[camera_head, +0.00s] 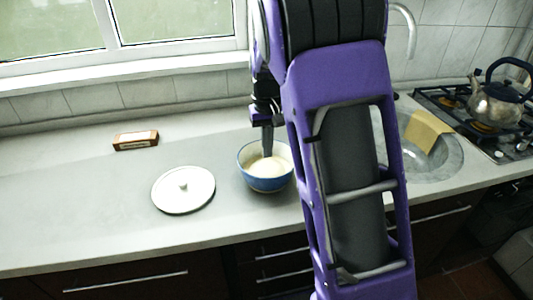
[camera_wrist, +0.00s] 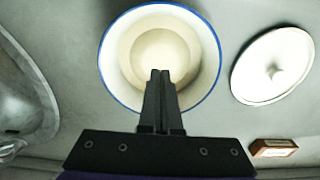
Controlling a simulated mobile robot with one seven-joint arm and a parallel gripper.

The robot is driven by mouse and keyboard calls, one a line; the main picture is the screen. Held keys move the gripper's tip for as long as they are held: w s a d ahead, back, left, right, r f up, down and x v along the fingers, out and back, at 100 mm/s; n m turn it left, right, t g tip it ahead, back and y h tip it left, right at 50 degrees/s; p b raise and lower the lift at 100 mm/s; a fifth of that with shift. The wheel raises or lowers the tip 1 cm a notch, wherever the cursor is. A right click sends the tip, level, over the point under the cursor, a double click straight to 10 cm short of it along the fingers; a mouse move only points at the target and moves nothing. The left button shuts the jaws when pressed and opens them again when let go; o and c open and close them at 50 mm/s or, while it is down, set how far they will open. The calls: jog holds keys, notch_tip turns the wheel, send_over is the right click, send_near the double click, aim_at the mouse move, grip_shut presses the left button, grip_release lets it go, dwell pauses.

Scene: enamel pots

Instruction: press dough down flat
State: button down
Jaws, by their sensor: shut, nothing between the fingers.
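A pale, round piece of dough (camera_head: 265,167) lies in the bottom of a blue enamel bowl (camera_head: 266,184) with a cream inside. The bowl stands on the counter. In the wrist view the dough (camera_wrist: 160,48) is a pale disc inside the blue-rimmed bowl (camera_wrist: 113,60). My gripper (camera_head: 267,154) points down into the bowl from above, with its fingers shut and empty. In the wrist view the fingertips (camera_wrist: 160,73) lie over the near part of the dough. I cannot tell whether they touch it.
A white lid (camera_head: 184,189) with a knob lies left of the bowl. A small brown box (camera_head: 136,140) lies behind it. A sink (camera_head: 440,160) with a yellow cloth (camera_head: 424,130) and a kettle (camera_head: 497,103) on the stove are at the right. The left counter is clear.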

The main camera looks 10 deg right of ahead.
notch_tip(320, 180, up, 4)
jog(key=p, duration=0.3)
jog(key=shift+r, duration=0.2)
